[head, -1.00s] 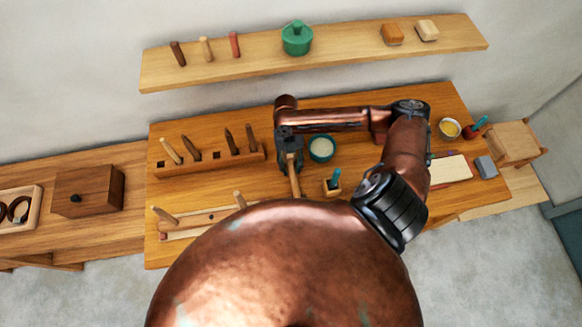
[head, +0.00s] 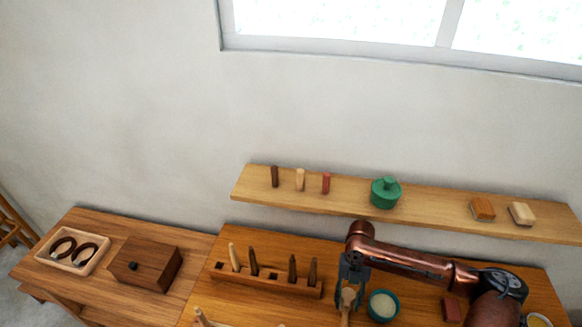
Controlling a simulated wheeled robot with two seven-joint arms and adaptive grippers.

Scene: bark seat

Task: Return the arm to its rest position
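My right gripper (head: 350,288) shows near the bottom of the head view, pointing down over the workbench (head: 210,275). My copper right arm reaches in from the lower right. A pale wooden handle-like piece (head: 346,308) shows right at its fingertips and runs down out of the picture. Whether the fingers are shut on this piece or only around it cannot be told. The gripper is between a wooden peg rack (head: 268,280) on the left and a small teal bowl (head: 383,305) on the right. My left gripper is not in view.
A wall shelf (head: 435,203) above holds a green lidded pot (head: 385,193), several short rods and two blocks. The rack holds several upright tools. A side table (head: 198,253) at left bears a brown box (head: 146,264) and a tray (head: 43,258) with two dark rings.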

